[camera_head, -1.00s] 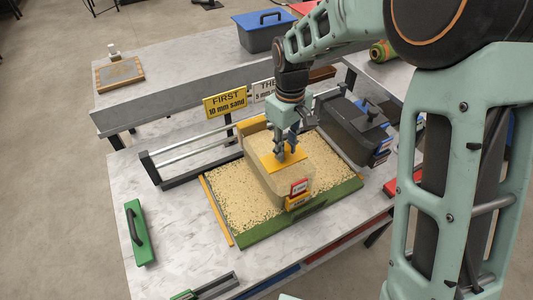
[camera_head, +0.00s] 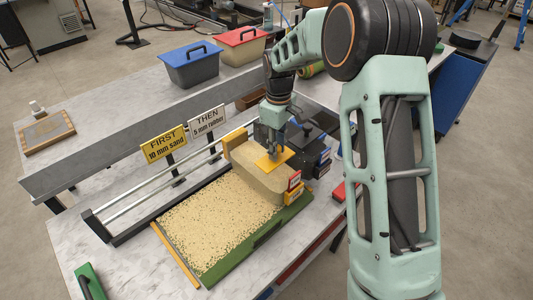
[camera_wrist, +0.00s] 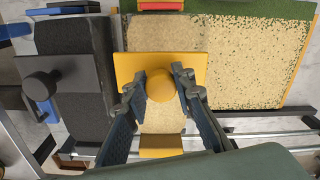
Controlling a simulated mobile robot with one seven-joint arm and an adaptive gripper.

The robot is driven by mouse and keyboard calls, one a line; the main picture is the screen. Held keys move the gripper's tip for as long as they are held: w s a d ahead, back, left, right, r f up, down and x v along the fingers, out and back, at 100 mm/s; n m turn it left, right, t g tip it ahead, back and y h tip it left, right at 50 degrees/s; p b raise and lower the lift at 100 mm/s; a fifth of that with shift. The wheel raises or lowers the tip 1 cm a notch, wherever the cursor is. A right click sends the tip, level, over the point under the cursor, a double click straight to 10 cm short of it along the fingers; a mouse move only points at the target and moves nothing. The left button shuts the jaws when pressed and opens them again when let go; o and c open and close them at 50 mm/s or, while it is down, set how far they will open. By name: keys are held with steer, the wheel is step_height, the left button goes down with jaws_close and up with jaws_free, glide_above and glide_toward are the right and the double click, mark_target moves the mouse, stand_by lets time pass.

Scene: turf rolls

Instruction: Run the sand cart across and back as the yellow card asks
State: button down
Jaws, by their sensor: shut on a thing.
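The sand cart (camera_head: 262,178) is a pale, sand-filled box with a yellow top plate and knob. It stands at the right end of the turf (camera_head: 250,240), close beside the dark cart (camera_head: 312,130). My gripper (camera_head: 273,152) is shut on the cart's yellow knob, which also shows between the fingers in the wrist view (camera_wrist: 160,84). Sand (camera_head: 215,215) covers the turf left of the cart, with green specks showing through. The yellow card (camera_head: 164,146) reads "FIRST 10 mm sand". The white card (camera_head: 208,121) reads "THEN 5 mm rubber".
Metal rails (camera_head: 150,190) run along the turf's back edge. A yellow strip (camera_head: 175,255) lies at its left end. A green handled tool (camera_head: 88,283) lies front left. Blue (camera_head: 190,64) and red-lidded (camera_head: 240,45) bins stand behind. The dark cart stands close on the right.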

steer(key=shift+w+d+r, duration=0.1)
steer(key=shift+w+d, duration=0.5)
steer(key=shift+w, duration=0.05)
steer(key=shift+w, duration=0.1)
steer(key=c, duration=1.6)
jaws_free()
steer(key=shift+d, duration=0.1)
step_height(320, 180, up, 12)
